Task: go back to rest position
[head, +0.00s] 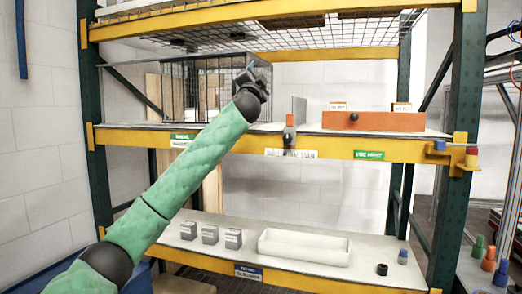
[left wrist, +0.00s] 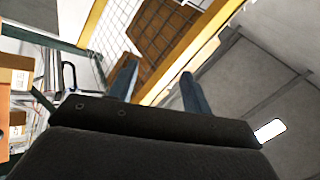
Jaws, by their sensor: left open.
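My left arm comes in from the lower left in the head view and reaches up across the rack. My left gripper (head: 246,74) is raised in front of the upper shelf bay, before the wire cage (head: 185,88). In the left wrist view its two fingers (left wrist: 158,80) stand apart with nothing between them, and they point up toward the rack's yellow beam and the ceiling. The gripper looks empty and touches nothing that I can make out. My right gripper does not show in either view.
The middle shelf holds an orange drawer (head: 375,121) with a black knob. The lower shelf holds several grey boxes (head: 210,234), a white tray (head: 304,247) and small cylinders (head: 382,269). A green rack post (head: 458,150) stands at the right.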

